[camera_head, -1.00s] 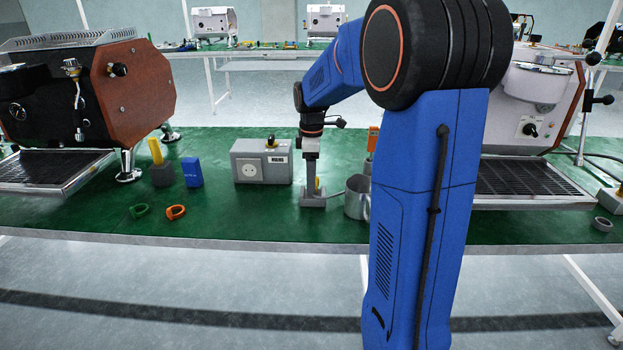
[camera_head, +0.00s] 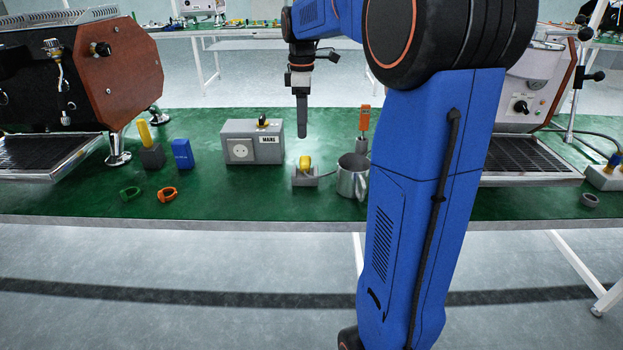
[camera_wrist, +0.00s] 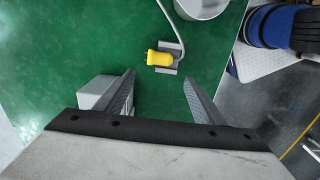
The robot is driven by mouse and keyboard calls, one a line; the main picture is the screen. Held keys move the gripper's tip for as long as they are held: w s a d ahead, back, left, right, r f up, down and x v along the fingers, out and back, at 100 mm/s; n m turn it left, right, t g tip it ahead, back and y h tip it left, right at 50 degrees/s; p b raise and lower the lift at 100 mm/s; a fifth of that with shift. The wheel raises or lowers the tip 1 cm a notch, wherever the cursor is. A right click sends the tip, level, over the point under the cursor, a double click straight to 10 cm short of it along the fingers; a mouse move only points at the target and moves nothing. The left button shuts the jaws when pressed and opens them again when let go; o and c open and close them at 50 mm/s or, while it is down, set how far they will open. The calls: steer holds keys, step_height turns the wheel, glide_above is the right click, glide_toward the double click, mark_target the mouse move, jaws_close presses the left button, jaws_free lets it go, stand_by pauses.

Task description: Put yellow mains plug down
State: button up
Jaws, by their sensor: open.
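The yellow mains plug (camera_head: 305,162) rests on a small grey holder (camera_head: 303,180) on the green table, between the grey mains socket box and the metal jug. In the wrist view the yellow plug (camera_wrist: 158,58) lies on its grey holder (camera_wrist: 168,70), its pale cable running up and away. My gripper (camera_head: 302,132) is above and slightly behind the plug, apart from it. In the wrist view my gripper (camera_wrist: 158,75) has its two fingers spread wide with nothing between them.
The grey box marked MAINS (camera_head: 252,142) stands left of the plug. A metal jug (camera_head: 352,177) stands close on its right. An orange-handled item (camera_head: 364,122) is behind the jug.

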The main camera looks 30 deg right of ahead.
steer(key=s+a+f+m+t, duration=0.1)
steer(key=s+a+m, duration=0.2)
steer(key=s+a, duration=0.35)
steer(key=s+a+m+t, duration=0.1)
steer(key=s+a+m, duration=0.25)
steer(key=s, duration=0.65)
steer(key=s+a+f+m+t, duration=0.1)
steer(key=s+a+f+m, duration=0.1)
steer(key=s+f, duration=0.2)
steer(key=s+a+f+m+t, duration=0.1)
steer(key=s+f, duration=0.4)
steer(key=s, duration=0.5)
steer(key=shift+a+m+t, duration=0.4)
steer(key=shift+a+m, duration=0.35)
steer(key=shift+a, duration=0.4)
steer(key=shift+r, duration=0.1)
